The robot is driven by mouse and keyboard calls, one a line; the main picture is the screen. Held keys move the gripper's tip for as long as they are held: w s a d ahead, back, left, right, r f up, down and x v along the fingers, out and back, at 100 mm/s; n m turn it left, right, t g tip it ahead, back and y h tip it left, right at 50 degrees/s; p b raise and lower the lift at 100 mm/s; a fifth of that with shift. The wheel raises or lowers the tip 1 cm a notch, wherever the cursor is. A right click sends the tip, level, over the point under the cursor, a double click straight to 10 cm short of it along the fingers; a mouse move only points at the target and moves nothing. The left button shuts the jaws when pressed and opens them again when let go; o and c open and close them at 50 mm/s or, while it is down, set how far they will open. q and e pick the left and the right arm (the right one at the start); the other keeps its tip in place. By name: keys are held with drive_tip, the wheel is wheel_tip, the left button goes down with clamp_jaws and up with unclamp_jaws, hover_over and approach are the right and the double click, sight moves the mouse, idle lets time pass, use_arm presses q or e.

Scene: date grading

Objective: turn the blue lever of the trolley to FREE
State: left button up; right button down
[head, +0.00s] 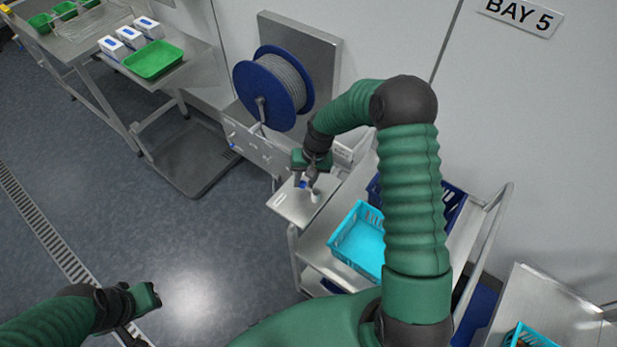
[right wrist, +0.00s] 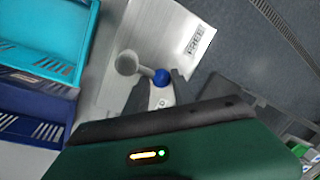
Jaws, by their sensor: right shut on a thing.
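In the head view my right gripper (head: 306,185) is over the plate (head: 288,206) at the trolley's (head: 320,232) left end. My left gripper (head: 146,298) is low over the floor, its jaws unclear.
A cyan crate (head: 336,246) and a dark blue crate (head: 455,197) stand on the trolley. A bench with a green tray (head: 153,59) and white boxes (head: 131,38) is at upper left. The floor at left is clear.

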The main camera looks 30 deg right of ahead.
sight(299, 202)
drive_tip(key=n, duration=0.1)
drive_tip(key=s+a+n, duration=0.1)
drive_tip(key=n, duration=0.1)
drive_tip(key=shift+s+a+f+n+g, duration=0.2)
drive_tip(key=shift+a+f+n+g, duration=0.05)
drive_tip(key=shift+a+n+g, duration=0.15)
drive_tip(key=n, duration=0.2)
drive_tip(key=s+a+n, duration=0.1)
drive_tip(key=n, duration=0.1)
drive_tip(key=shift+s+a+r+g, duration=0.1)
drive_tip(key=shift+g, duration=0.3)
use_arm(q)
drive_tip(key=shift+a+f, duration=0.1)
drive_tip(key=shift+a, duration=0.25)
use_arm(e)
drive_tip(key=shift+s+n, duration=0.3)
drive_tip(key=shift+n, duration=0.7)
use_arm(q)
drive_tip(key=shift+w, duration=0.1)
